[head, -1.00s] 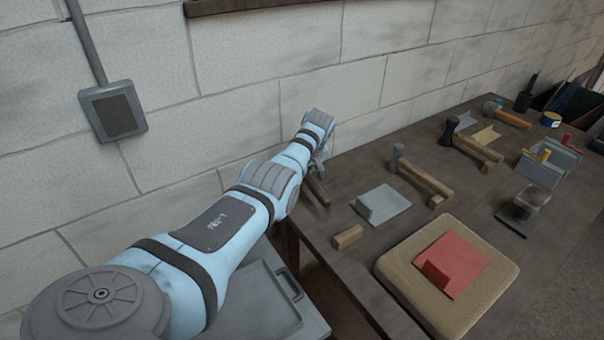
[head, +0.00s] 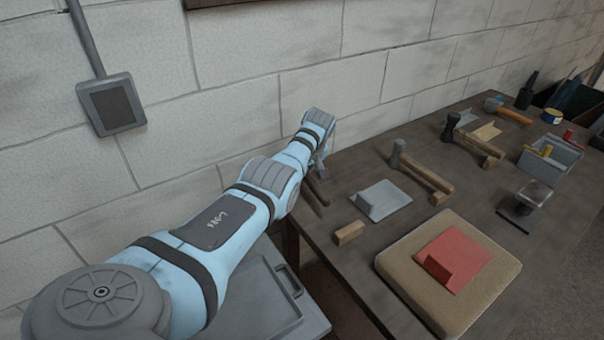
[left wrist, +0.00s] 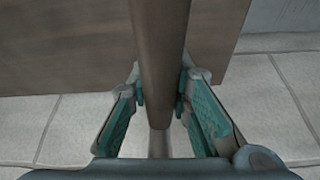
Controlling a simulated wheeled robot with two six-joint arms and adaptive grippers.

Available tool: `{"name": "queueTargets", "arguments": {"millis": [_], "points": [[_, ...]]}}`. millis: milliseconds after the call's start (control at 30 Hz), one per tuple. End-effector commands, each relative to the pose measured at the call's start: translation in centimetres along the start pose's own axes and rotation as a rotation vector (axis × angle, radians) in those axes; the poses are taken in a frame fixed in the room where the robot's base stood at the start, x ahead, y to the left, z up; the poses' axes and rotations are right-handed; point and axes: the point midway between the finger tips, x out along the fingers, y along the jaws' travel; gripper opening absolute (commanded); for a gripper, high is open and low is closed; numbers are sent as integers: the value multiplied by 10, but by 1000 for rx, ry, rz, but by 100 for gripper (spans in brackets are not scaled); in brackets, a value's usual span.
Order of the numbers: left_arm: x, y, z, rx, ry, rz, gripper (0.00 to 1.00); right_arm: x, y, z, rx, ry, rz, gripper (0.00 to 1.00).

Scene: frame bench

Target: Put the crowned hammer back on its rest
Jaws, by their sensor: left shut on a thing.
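My left gripper (head: 321,166) is at the left end of the bench, close to the wall. It is shut on a brown handle (head: 317,190) that slants down beside the bench's left edge. In the left wrist view the handle (left wrist: 160,45) runs between the green-padded fingers (left wrist: 160,88). The held tool's head is hidden or out of view, so I cannot tell its crown. A small wooden block (head: 349,233) lies bare near the bench's left edge. Two other hammers (head: 425,175) (head: 475,142) lie with their handles by similar wooden blocks. My right gripper is not in view.
A grey plate with a raised block (head: 384,202) lies right of my gripper. A tan pad (head: 400,270) bears a red sheet (head: 470,245). An orange-handled hammer (head: 515,116), a grey bin (head: 548,165) and a dark stand (head: 515,218) are farther right.

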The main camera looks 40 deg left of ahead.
Motion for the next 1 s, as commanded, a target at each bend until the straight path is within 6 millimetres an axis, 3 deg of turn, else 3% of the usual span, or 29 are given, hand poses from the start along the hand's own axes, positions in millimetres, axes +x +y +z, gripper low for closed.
{"name": "queueTargets", "arguments": {"millis": [700, 733, 833, 1000], "points": [[14, 0, 5, 0, 1, 1, 0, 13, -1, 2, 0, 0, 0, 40], [13, 0, 5, 0, 1, 1, 23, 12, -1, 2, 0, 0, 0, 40], [13, 0, 5, 0, 1, 1, 39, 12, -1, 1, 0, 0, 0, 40], [13, 0, 5, 0, 0, 0, 42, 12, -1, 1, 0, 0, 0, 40]]}}
